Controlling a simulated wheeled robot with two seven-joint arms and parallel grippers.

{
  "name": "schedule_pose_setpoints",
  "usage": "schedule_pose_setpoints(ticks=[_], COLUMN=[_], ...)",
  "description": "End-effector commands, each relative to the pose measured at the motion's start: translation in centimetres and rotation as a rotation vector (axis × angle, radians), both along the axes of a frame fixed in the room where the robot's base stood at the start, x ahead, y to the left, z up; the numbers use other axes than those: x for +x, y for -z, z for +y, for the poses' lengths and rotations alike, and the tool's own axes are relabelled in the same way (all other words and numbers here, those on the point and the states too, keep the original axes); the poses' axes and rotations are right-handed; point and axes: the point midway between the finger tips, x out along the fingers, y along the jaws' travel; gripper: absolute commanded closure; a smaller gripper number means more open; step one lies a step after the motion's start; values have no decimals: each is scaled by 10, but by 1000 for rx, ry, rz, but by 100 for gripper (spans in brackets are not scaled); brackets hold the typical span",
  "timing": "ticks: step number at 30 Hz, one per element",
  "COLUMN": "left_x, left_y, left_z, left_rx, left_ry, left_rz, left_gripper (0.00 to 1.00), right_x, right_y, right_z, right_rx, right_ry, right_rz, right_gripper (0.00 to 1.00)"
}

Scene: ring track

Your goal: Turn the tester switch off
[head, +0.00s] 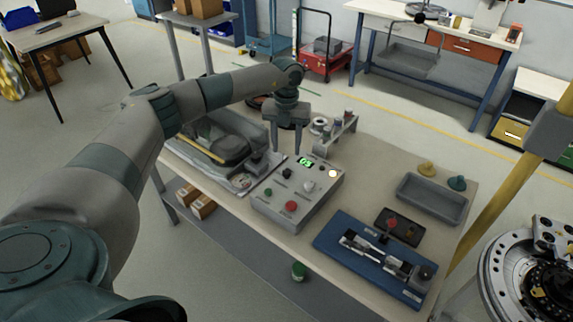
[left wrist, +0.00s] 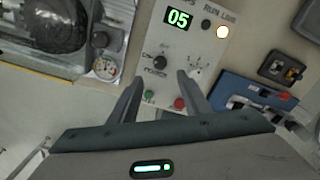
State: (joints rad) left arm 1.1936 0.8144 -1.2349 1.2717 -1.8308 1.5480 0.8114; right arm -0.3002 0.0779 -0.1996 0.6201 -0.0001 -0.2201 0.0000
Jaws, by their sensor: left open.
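The tester (head: 271,212) is a grey box on the table. It also shows in the left wrist view (left wrist: 190,45), with a green display reading 05 and a lit run lamp (left wrist: 222,32). The black power switch knob (head: 287,173) is on its top panel and shows close in the left wrist view (left wrist: 160,62); its exact setting is hard to read. My left gripper (head: 286,151) is above the back left of the tester, fingers pointing down. Its fingers are apart and empty, with the knob ahead between the tips (left wrist: 160,82). My right gripper is out of view.
A pale selector (head: 308,186), a green button (head: 268,191) and a red button (head: 291,206) sit near the knob. A tray of parts (head: 205,160) is left of the tester. A blue fixture (head: 335,238) and a grey bin (head: 430,207) are right.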

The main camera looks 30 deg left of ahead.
Motion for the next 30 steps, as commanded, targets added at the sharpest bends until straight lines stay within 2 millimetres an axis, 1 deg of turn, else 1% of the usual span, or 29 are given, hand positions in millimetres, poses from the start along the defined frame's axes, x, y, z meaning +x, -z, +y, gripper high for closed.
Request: schedule_pose_setpoints(ticks=[1, 6, 12, 15, 21, 30], left_x=[-1, -1, -1, 0, 0, 0], left_y=[7, 38, 72, 85, 99, 102], left_z=[-1, 0, 0, -1, -1, 0], left_rx=[0, 1, 1, 0, 0, 0], left_ry=[0, -1, -1, -1, 1, 0], left_rz=[4, 4, 3, 2, -1, -1], left_gripper=[57, 57, 57, 57, 57, 57], right_x=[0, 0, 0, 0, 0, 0], right_y=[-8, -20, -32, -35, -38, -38], right_z=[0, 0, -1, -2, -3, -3], right_rx=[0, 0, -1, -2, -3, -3], right_ry=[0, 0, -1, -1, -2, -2], right_rz=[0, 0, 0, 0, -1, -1], right_gripper=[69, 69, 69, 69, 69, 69])
